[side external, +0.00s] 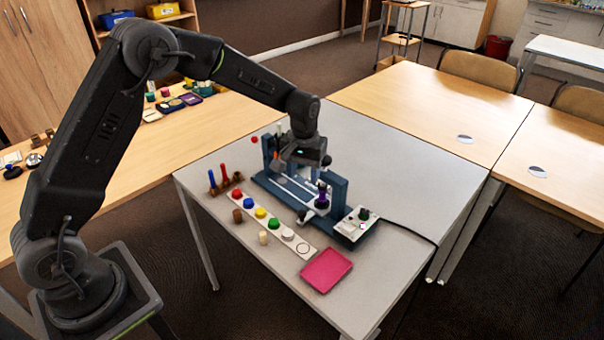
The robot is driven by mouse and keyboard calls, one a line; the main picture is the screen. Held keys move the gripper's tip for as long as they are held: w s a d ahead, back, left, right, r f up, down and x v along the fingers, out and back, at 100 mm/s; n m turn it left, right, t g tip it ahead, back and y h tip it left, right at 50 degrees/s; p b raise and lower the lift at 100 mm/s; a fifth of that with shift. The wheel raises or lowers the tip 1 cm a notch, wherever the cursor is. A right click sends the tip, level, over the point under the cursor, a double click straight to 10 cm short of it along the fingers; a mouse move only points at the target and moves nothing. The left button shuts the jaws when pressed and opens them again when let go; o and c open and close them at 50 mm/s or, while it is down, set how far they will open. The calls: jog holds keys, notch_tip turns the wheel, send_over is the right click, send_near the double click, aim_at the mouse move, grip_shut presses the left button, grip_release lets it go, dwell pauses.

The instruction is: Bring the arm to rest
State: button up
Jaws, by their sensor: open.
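My gripper (302,161) hangs at the end of my bent arm, over the blue apparatus (339,187) on the light grey table (393,152). The jaws are small and dark here, open, and I see nothing held between them. The gripper hides part of the apparatus behind it, and I cannot tell whether it touches the frame. A purple and black piece (322,195) stands upright at the near right part of the apparatus.
A pale strip with several coloured knobs (261,213) lies in front, beside a pink tray (326,271). A control box (356,223) with a cable sits at the right. Red and blue pegs (224,174) stand left. The table's far right is clear.

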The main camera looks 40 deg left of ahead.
jog(key=s+r+m+t, duration=0.2)
jog(key=s+r+t, duration=0.1)
jog(key=s+r, duration=1.15)
jog(key=s+r+m+t, duration=0.1)
jog(key=s+r, duration=0.1)
jog(key=s, duration=0.5)
jog(key=s+r+m+t, duration=0.1)
jog(key=s+r, duration=0.1)
jog(key=s, duration=0.6)
jog(key=shift+d+r+t, duration=0.3)
jog(key=shift+d+r, duration=0.1)
jog(key=shift+d, duration=0.05)
